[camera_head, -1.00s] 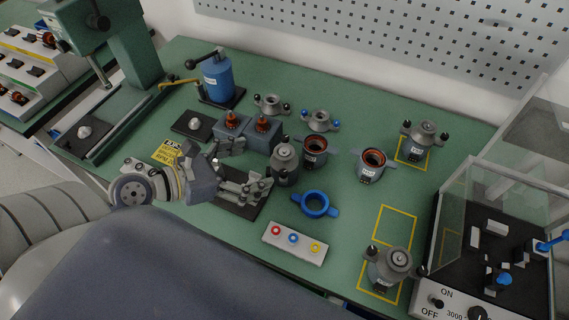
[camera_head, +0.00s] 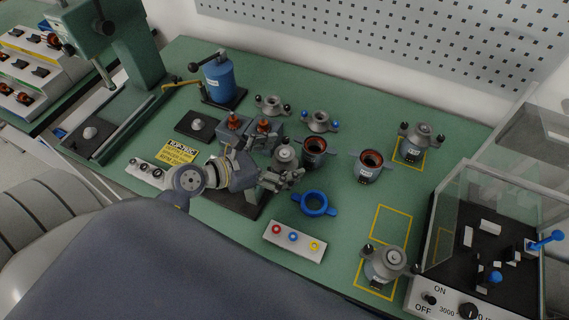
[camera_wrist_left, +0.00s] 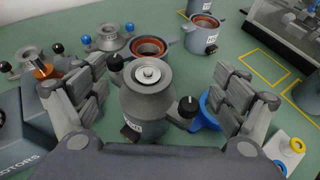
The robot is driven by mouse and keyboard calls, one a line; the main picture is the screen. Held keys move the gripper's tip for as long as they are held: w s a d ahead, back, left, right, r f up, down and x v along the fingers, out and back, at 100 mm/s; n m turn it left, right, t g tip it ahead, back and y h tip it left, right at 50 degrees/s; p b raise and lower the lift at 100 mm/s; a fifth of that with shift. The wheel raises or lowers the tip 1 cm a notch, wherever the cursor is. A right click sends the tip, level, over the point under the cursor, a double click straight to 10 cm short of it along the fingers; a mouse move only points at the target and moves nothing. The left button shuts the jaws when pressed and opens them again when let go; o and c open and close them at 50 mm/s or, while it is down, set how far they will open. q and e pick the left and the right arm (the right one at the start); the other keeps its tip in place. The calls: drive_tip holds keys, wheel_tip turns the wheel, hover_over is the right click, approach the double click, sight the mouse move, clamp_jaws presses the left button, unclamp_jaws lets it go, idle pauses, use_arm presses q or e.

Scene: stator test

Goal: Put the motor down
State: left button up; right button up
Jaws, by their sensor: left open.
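A grey motor with a round cap and black-knobbed side arms (camera_head: 284,154) stands upright near the middle of the bench, by the dark plate (camera_head: 238,199). In the left wrist view the motor (camera_wrist_left: 149,92) is centred between the fingers. My left gripper (camera_head: 272,178) is open around the motor's near side. In the left wrist view its fingers (camera_wrist_left: 163,98) are spread on both sides, with gaps to the motor body. The motor's base is partly hidden by the gripper. My right gripper is not in view.
A blue ring (camera_head: 315,203) and a button box (camera_head: 294,242) lie close by. Stators (camera_head: 314,152) and (camera_head: 370,166) stand to the right. Other motors sit in yellow squares, one at the front (camera_head: 387,265). A glass-sided tester (camera_head: 480,240) is at right.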

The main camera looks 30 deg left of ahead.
use_arm(q)
drive_tip(key=shift+c, duration=0.5)
drive_tip(key=shift+s, duration=0.1)
drive_tip(key=c, duration=1.8)
drive_tip(key=shift+f, duration=0.15)
clamp_jaws()
wheel_tip(320, 180, up, 18)
drive_tip(key=p, duration=0.5)
drive_tip(key=shift+s+d+f+m+g+h+b, duration=0.3)
drive_tip(key=shift+d+f+m+g+h+b, duration=0.25)
drive_tip(key=shift+f+m+h+b, duration=0.25)
drive_tip(key=shift+s+d+f+m+g+h+b, duration=0.35)
drive_tip(key=shift+f+m+g+h+b, duration=0.35)
drive_tip(key=shift+m+b, duration=0.15)
drive_tip(key=shift+s+d+f+m+g+h+b, duration=0.25)
drive_tip(key=shift+d+f+m+g+h+b, duration=0.25)
drive_tip(key=shift+f+m+h+b, duration=0.3)
